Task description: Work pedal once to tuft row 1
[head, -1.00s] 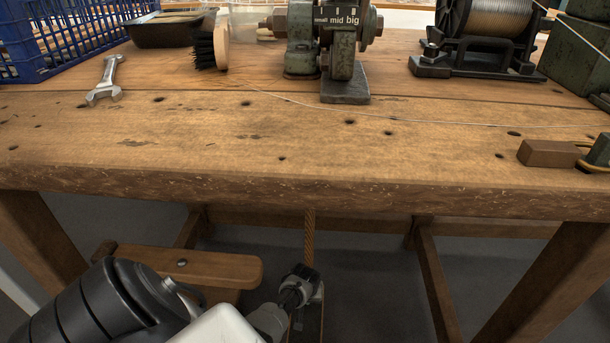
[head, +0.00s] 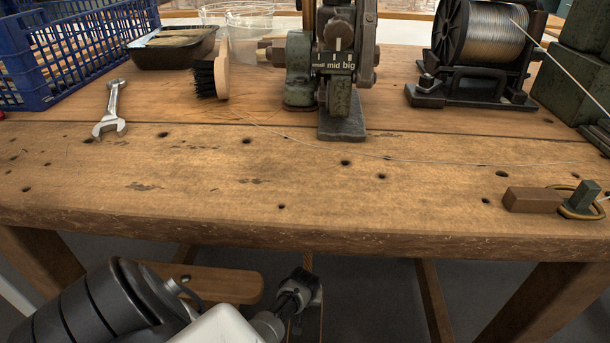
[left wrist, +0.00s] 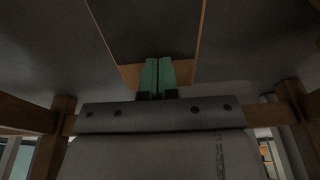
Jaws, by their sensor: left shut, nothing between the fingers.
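The tufting machine (head: 342,100) stands upright on the bench, with a "small mid big" scale on its front. The pedal (left wrist: 150,32), a dark plate with wooden edges, shows in the left wrist view. In the head view it is mostly hidden behind my arm. My left gripper (left wrist: 158,66) has its green fingers together and empty, overlapping the pedal's near end in the picture. I cannot tell whether they touch it. In the head view the left gripper (head: 299,291) is below the bench edge. My right gripper is not in view.
On the bench (head: 200,205) are a brush (head: 222,68), wrench (head: 113,108), black tray (head: 172,50), blue crate (head: 75,50), wire spool (head: 485,45) and brown block (head: 532,199). A thin wire crosses the top. A wooden bar (head: 215,285) sits under the bench beside my left arm.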

